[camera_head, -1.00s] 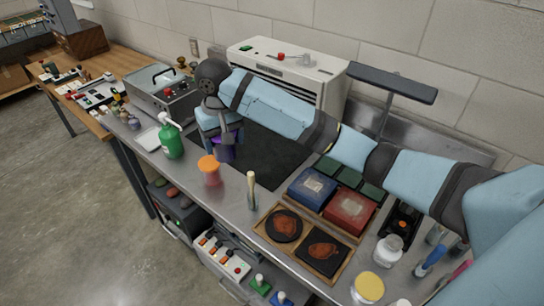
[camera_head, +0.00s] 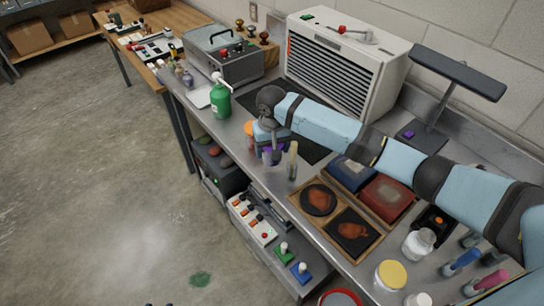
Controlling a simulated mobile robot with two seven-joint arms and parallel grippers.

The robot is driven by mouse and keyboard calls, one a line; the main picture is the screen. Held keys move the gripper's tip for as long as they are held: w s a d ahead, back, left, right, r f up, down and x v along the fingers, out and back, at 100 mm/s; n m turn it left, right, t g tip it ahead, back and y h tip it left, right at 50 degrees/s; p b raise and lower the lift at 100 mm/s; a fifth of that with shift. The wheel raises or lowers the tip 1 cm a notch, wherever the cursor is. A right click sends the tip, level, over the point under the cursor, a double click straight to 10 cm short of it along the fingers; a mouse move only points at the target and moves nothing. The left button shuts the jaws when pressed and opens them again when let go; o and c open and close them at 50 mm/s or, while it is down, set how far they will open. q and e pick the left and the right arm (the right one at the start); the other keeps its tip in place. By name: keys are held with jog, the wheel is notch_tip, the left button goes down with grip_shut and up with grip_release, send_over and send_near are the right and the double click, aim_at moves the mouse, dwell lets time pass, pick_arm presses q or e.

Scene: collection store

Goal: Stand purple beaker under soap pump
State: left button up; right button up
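The green soap bottle (camera_head: 220,103) with its white pump (camera_head: 221,78) stands upright near the bench's front edge, beside a white tray (camera_head: 199,97). My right gripper (camera_head: 267,152), on the arm coming in from the right, is over the bench to the right of and nearer than the soap pump. The purple beaker (camera_head: 275,157) shows between and behind its fingers, mostly hidden; the fingers appear closed on it. I cannot tell its height above the bench. My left gripper is not in view.
An orange-lidded jar (camera_head: 249,129) is partly hidden behind my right gripper. A wooden-handled tool (camera_head: 292,160) stands close to its right. A grey machine (camera_head: 226,62) stands behind the soap bottle. Framed dark discs (camera_head: 319,199) and several jars occupy the right side.

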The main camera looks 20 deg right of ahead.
jog(key=shift+f, duration=2.15)
jog(key=shift+f, duration=0.15)
jog(key=o, duration=0.9)
jog(key=shift+o, duration=0.2)
